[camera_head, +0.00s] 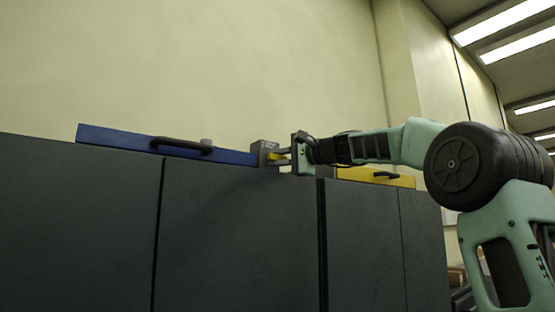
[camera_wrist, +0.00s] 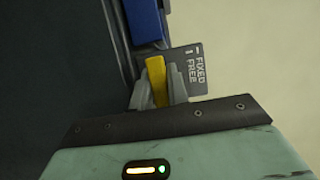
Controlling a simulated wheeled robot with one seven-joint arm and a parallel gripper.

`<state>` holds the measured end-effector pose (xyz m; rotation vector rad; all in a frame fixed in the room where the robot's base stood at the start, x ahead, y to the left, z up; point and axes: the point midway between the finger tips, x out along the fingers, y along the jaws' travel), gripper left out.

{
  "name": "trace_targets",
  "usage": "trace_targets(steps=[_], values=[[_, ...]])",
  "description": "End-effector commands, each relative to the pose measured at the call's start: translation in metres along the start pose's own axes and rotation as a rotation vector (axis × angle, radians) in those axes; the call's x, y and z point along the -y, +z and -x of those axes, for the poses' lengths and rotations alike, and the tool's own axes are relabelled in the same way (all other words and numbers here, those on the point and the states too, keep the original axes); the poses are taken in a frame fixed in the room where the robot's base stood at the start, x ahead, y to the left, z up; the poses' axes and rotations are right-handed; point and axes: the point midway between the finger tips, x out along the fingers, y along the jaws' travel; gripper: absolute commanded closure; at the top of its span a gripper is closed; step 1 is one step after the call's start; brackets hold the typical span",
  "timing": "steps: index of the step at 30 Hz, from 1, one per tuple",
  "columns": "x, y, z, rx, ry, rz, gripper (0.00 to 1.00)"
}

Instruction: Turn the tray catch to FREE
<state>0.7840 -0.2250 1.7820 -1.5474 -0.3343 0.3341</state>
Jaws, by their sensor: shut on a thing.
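The yellow tray catch (camera_wrist: 157,80) sits between the two fingers of my gripper (camera_wrist: 158,96), which are shut on it in the wrist view. The catch stands nearly upright in that picture, tilted slightly. A grey plate (camera_wrist: 183,80) beside it carries the words FIXED and FREE, each with a small mark. Which word the catch matches I cannot tell. In the head view my gripper (camera_head: 282,157) reaches from the right to the grey catch housing (camera_head: 259,148) at the right end of the blue tray (camera_head: 115,138). A bit of yellow shows there; the fingers partly hide it.
The blue tray has a black handle (camera_head: 180,145) and lies on dark cabinets (camera_head: 80,220). A yellow tray (camera_head: 352,174) with a dark handle lies farther right, behind my arm. A pale wall (camera_head: 220,60) stands behind. The space above the trays is clear.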

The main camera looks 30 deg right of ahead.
Motion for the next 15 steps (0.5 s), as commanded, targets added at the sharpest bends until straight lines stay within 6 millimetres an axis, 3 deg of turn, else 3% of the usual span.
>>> trace_targets(steps=[8,15], values=[[-0.0005,0.0006,-0.0004,0.002,0.029,0.07,1.0],[-0.0008,0.0009,-0.0009,0.004,0.097,0.232,1.0]])
